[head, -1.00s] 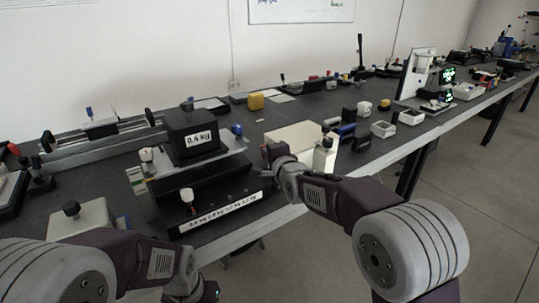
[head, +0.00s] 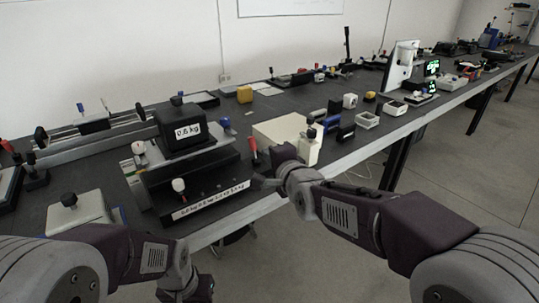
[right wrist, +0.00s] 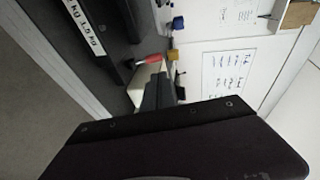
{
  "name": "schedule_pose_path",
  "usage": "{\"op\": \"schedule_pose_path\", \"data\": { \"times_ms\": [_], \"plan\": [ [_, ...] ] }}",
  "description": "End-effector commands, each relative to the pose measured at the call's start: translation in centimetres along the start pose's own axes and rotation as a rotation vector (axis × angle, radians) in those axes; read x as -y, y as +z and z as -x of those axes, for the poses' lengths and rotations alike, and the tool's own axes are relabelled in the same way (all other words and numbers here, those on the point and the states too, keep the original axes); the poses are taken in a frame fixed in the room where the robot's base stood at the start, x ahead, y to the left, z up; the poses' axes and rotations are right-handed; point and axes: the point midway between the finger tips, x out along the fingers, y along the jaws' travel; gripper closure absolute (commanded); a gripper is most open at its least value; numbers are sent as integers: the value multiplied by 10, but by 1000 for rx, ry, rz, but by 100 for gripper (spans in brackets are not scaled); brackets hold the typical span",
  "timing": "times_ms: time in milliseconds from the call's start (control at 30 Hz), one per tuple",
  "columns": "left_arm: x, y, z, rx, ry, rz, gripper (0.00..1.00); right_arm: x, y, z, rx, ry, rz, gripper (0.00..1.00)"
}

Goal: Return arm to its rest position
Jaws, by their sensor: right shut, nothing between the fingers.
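My right arm reaches in from the lower right in the head view. Its gripper (head: 262,182) is shut and empty, close to the right end of the black weight rig (head: 205,182) and the red-handled lever (head: 253,146). In the right wrist view the closed fingers (right wrist: 160,90) point towards the bench, with the red handle (right wrist: 148,59) just beyond them. I cannot tell whether they touch anything. My left arm is bent at the lower left; its gripper (head: 198,288) is small and partly cut off, so its jaws are unclear.
The long dark bench (head: 330,165) runs to the upper right. A 0.6 kg block (head: 187,131) sits on the rig. A cream box (head: 285,130) stands behind my right wrist. Small instruments crowd the bench; open floor (head: 460,190) lies in front on the right.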

Motion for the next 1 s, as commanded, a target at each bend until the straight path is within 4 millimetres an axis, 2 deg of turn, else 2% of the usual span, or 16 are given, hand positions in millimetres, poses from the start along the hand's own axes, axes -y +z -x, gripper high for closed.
{"op": "schedule_pose_path", "data": {
  "times_ms": [267,367,433,467,500,600,700,800,900,1000],
  "plan": [
    [0,0,0,0,0,0,100,0,-2,0,-5,1,-1,100],
    [0,0,0,0,0,0,100,-4,-35,1,-66,7,-17,100],
    [0,0,0,0,0,0,100,-36,-73,9,-137,78,-35,100],
    [0,0,0,0,0,0,100,-60,-85,15,-157,138,-25,100],
    [0,0,0,0,0,0,100,-94,-97,26,-171,238,17,100],
    [0,0,0,0,0,0,100,-177,-110,62,-130,504,188,100],
    [0,0,0,0,0,0,100,-242,-106,104,-3,731,368,100],
    [0,0,0,0,0,0,100,-290,-92,147,179,902,538,100],
    [0,0,0,0,0,0,100,-324,-73,188,412,1018,713,100],
    [0,0,0,0,0,0,100,-341,-59,218,649,1064,887,100]
  ]
}}
